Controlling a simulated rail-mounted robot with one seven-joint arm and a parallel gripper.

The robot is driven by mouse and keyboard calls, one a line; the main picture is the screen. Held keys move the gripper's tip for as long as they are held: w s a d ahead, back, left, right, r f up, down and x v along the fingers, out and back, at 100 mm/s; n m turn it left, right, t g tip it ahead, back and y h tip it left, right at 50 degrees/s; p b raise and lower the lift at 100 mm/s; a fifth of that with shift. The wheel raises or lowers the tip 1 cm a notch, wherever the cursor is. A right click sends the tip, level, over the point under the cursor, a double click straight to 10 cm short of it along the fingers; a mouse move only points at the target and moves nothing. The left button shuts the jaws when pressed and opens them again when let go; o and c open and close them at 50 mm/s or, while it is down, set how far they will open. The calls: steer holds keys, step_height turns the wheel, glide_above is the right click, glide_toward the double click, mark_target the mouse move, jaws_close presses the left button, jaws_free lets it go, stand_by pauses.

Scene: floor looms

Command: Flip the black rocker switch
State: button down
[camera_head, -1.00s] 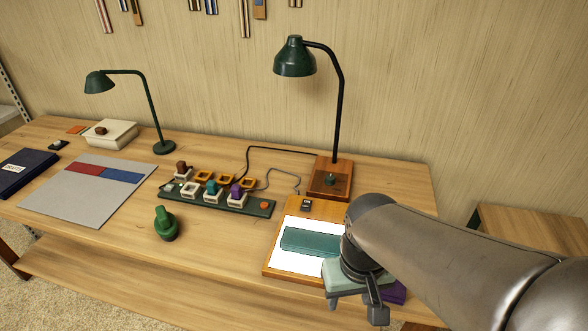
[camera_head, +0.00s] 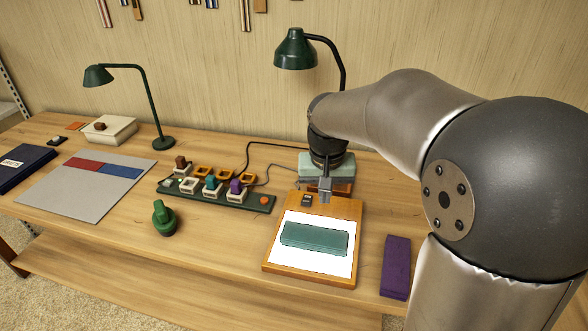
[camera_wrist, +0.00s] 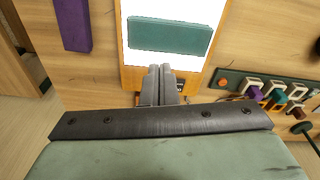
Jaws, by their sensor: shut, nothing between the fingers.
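The black rocker switch (camera_head: 306,201) is a small dark part with a pale mark, set in the top wooden edge of the lit white board (camera_head: 352,222). My gripper (camera_head: 324,198) is shut and empty, pointing down just to the right of the switch in the head view. In the wrist view the shut fingers (camera_wrist: 160,71) reach over the board's edge, and a dark bit of the switch (camera_wrist: 180,87) shows beside them. Most of the switch is hidden there. I cannot tell whether the fingers touch the board.
A teal block (camera_head: 314,238) lies on the white panel, a purple block (camera_head: 396,266) to its right. A green strip (camera_head: 216,194) with coloured plugs and an orange button lies left. A green lamp (camera_head: 296,50) stands behind my arm. A green knobbed object (camera_head: 163,219) stands at front.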

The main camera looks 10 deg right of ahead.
steer(key=m+t+b, duration=0.1)
steer(key=m+b, duration=0.1)
glide_above(308, 200)
steer(key=s+a, duration=0.1)
steer(key=s, duration=0.1)
steer(key=s+x, duration=0.1)
steer(key=x, duration=0.3)
steer(key=shift+a+f, duration=0.15)
steer(key=shift+f, duration=0.1)
steer(key=x, duration=0.4)
steer(key=s+x, duration=0.1)
steer(key=x, duration=0.4)
steer(key=p+x, duration=0.1)
steer(key=x, duration=0.3)
steer(key=shift+s+f, duration=0.15)
steer(key=shift+f, duration=0.35)
